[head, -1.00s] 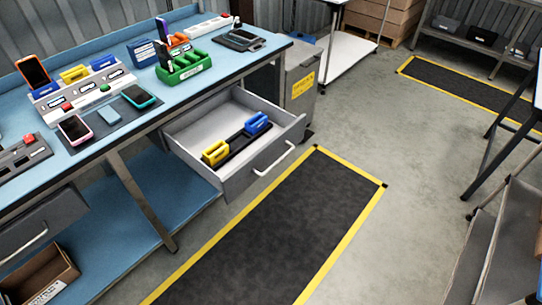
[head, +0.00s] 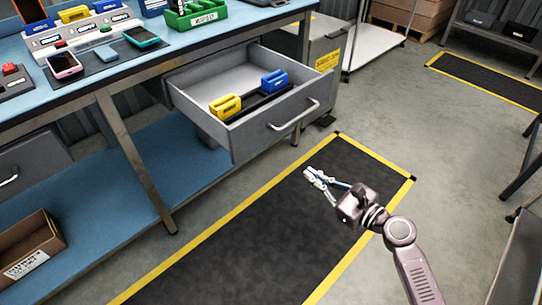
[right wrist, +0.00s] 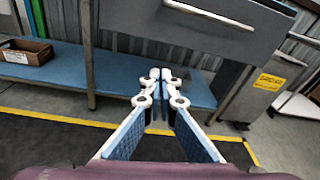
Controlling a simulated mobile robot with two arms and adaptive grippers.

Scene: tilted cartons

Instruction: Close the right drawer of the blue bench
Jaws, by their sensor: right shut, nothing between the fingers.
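The right drawer (head: 258,128) of the blue bench (head: 82,88) is pulled out, with a grey front and a silver bar handle (head: 294,116). It holds a yellow block (head: 225,107) and a blue block (head: 274,81) in a black tray. My right gripper (head: 313,178) is shut and empty, in front of the drawer and apart from it, over the dark floor mat. In the right wrist view the gripper (right wrist: 160,75) points toward the bench, with the drawer front (right wrist: 185,28) above its fingertips. My left gripper is not in view.
The left drawer (head: 30,165) appears closed. A cardboard box (head: 30,247) sits on the bench's lower blue shelf. A grey cabinet with a yellow label (head: 327,60) stands behind the drawer. The yellow-edged mat (head: 250,230) is clear floor.

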